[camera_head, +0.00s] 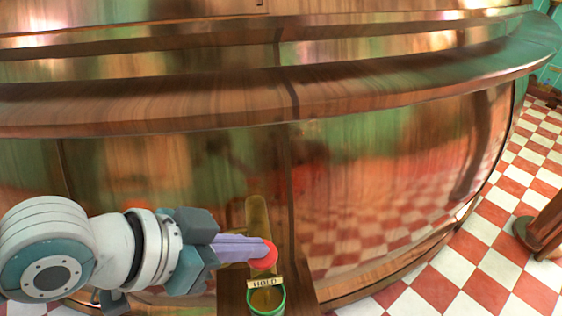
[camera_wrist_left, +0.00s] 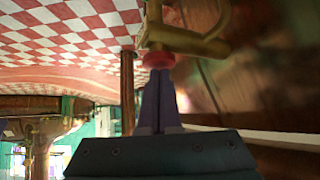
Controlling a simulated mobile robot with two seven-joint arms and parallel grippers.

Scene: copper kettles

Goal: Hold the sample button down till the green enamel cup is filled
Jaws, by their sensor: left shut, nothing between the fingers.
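The red sample button (camera_head: 265,255) sits at the front of a brass fitting (camera_head: 257,215) on the copper kettle (camera_head: 390,190). A small plate reading HOLD (camera_head: 265,282) is just below it. The green enamel cup (camera_head: 279,300) stands under the plate, with amber liquid visible inside; its exact level is hard to tell. My left gripper (camera_head: 262,249) is shut and empty, its fingertips at the button and seemingly touching it. The left wrist view also shows the shut fingers (camera_wrist_left: 159,75) ending at the red button (camera_wrist_left: 158,60). My right gripper is not in view.
The cup stands on a narrow wooden stand (camera_head: 232,298) close against the kettle. A copper rim (camera_head: 400,90) bulges out above the arm. A wooden post (camera_head: 542,228) stands at the right on the open red-and-white checkered floor (camera_head: 487,272).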

